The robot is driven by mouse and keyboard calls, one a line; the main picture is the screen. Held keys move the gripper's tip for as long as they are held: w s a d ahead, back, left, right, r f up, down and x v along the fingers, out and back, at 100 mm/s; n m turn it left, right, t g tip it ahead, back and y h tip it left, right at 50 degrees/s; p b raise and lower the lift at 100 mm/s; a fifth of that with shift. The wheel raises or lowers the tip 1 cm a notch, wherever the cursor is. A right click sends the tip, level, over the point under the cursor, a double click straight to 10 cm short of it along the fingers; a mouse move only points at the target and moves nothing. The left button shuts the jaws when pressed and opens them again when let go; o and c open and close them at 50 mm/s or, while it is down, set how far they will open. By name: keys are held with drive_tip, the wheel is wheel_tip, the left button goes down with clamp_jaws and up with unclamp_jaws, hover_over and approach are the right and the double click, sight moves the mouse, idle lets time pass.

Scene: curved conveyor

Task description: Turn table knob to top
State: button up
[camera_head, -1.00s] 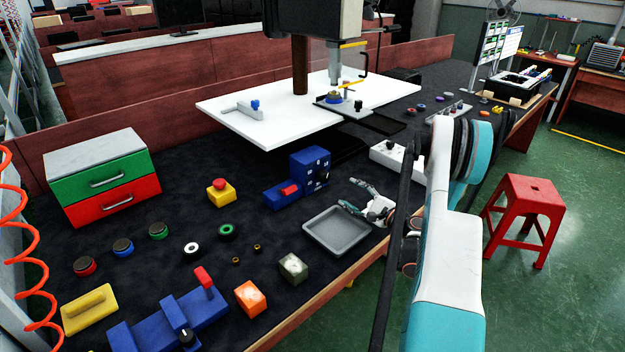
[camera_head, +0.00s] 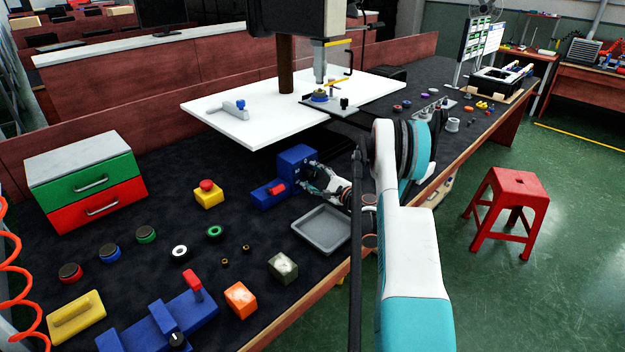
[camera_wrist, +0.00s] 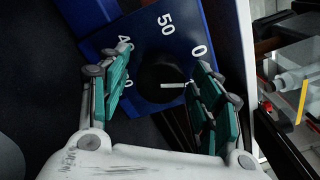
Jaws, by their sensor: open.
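A blue box (camera_head: 290,156) stands mid-table, with a black round knob (camera_wrist: 160,78) on its numbered face. In the wrist view the knob's white pointer line (camera_wrist: 172,85) runs toward the right, near the number 0 (camera_wrist: 198,52); 50 (camera_wrist: 165,23) is above. My gripper (camera_head: 312,174) is at this face in the head view and hides the knob there. In the wrist view my gripper (camera_wrist: 160,88) is open, its green-padded fingers on either side of the knob. The right finger overlaps the face beside the pointer; I cannot tell whether it touches the knob.
A grey tray (camera_head: 322,231) lies just in front of my gripper. A white board (camera_head: 225,108) overhangs behind the blue box. A red switch (camera_head: 278,188) lies left of the knob face. A red stool (camera_head: 507,190) stands on the floor at right.

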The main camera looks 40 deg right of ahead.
drive_tip(key=shift+w, duration=0.3)
drive_tip(key=c, duration=1.1)
drive_tip(key=shift+n, duration=2.3)
drive_tip(key=o, duration=1.1)
